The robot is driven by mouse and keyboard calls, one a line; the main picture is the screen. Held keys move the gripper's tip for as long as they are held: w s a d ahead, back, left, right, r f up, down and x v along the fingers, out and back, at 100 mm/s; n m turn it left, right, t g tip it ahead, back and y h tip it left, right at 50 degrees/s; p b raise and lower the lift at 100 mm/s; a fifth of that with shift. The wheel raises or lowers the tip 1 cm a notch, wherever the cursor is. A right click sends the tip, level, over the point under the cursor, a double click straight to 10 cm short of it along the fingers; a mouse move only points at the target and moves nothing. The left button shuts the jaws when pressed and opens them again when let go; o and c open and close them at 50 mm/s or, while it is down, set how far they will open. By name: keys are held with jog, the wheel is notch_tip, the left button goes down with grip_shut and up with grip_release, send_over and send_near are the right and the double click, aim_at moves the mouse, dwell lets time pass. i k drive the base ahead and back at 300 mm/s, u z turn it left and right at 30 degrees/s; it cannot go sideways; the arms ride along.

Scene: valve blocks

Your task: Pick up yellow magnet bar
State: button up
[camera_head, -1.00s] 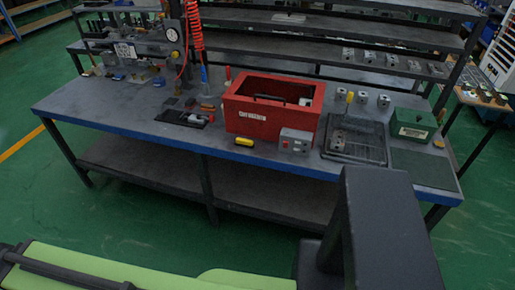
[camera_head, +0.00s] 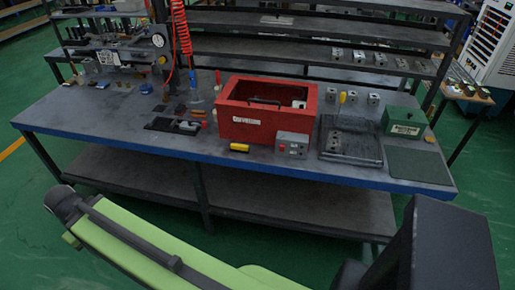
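The yellow magnet bar (camera_head: 239,147) is a small yellow piece with a dark end. It lies on the workbench near the blue front edge, in front of the red box (camera_head: 254,129) and left of a grey control box. My green and black arm crosses the lower part of the view, well short of the bench. My gripper's fingers cannot be made out in this view.
The workbench (camera_head: 100,110) carries a grey box with a red button (camera_head: 292,144), a black tray (camera_head: 350,150), a green box (camera_head: 404,120) and several metal blocks. A press with a red coiled hose stands at the back left. Green floor is open in front.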

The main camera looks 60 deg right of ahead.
aim_at(236, 147)
jog(key=z, duration=0.3)
jog(key=i, duration=1)
jog(key=u, duration=0.05)
